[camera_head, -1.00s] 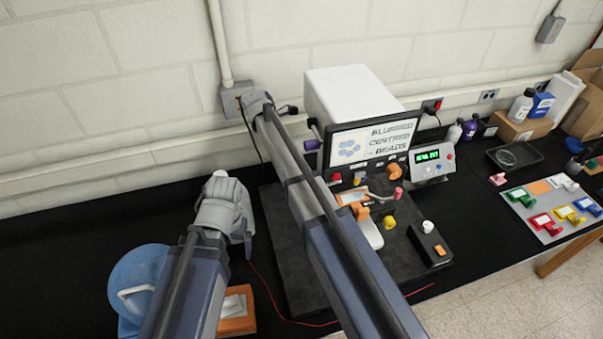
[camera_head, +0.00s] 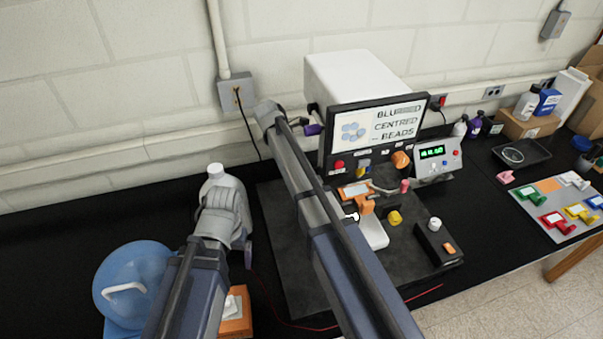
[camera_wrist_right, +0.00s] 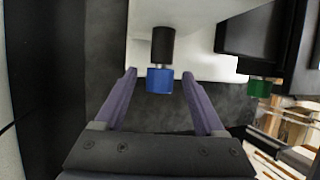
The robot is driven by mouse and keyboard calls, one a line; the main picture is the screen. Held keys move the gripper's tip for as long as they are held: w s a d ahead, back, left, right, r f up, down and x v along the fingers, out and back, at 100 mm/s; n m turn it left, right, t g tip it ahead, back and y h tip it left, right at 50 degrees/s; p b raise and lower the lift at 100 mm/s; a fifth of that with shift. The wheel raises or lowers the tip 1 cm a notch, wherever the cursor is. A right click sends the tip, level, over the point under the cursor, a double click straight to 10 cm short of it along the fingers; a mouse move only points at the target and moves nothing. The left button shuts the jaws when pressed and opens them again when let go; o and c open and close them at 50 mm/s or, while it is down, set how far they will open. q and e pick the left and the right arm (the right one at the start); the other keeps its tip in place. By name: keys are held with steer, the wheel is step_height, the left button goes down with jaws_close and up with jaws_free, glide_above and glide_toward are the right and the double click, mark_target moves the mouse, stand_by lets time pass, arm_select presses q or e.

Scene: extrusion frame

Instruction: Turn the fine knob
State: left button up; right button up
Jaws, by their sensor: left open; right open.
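In the right wrist view a blue knob (camera_wrist_right: 160,80) on a black shaft sticks out from a pale housing. My right gripper (camera_wrist_right: 160,74) is open, with its purple fingers on either side of the blue knob and visible gaps on both sides. A green knob (camera_wrist_right: 259,87) sits further right under a dark block. I cannot tell from any label which knob is the fine one. In the head view my right gripper (camera_head: 313,129) is mostly hidden behind its arm, left of the instrument's screen (camera_head: 378,132). My left gripper (camera_head: 248,256) is low at the left, largely hidden by its wrist.
The white-topped instrument (camera_head: 360,78) stands on a dark base. An orange part (camera_head: 365,205), a yellow knob (camera_head: 395,217) and a small black box (camera_head: 437,245) are in front of it. A blue round container (camera_head: 125,280) is near my left arm. Coloured parts lie at far right.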

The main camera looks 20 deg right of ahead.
jaws_close()
stand_by(0.5)
steer(key=shift+s, duration=0.1)
steer(key=shift+s+r+t, duration=0.1)
steer(key=shift+s+t, duration=0.15)
steer(key=shift+t, duration=0.35)
steer(key=shift+s+m+t, duration=0.25)
steer(key=shift+m+t, duration=0.05)
steer(key=shift+t, duration=0.7)
steer(key=shift+s+f+t, duration=0.1)
steer(key=shift+f+t, duration=0.1)
steer(key=shift+t, duration=0.7)
steer(key=shift+m+t+b, duration=0.4)
steer(key=shift+t, duration=0.3)
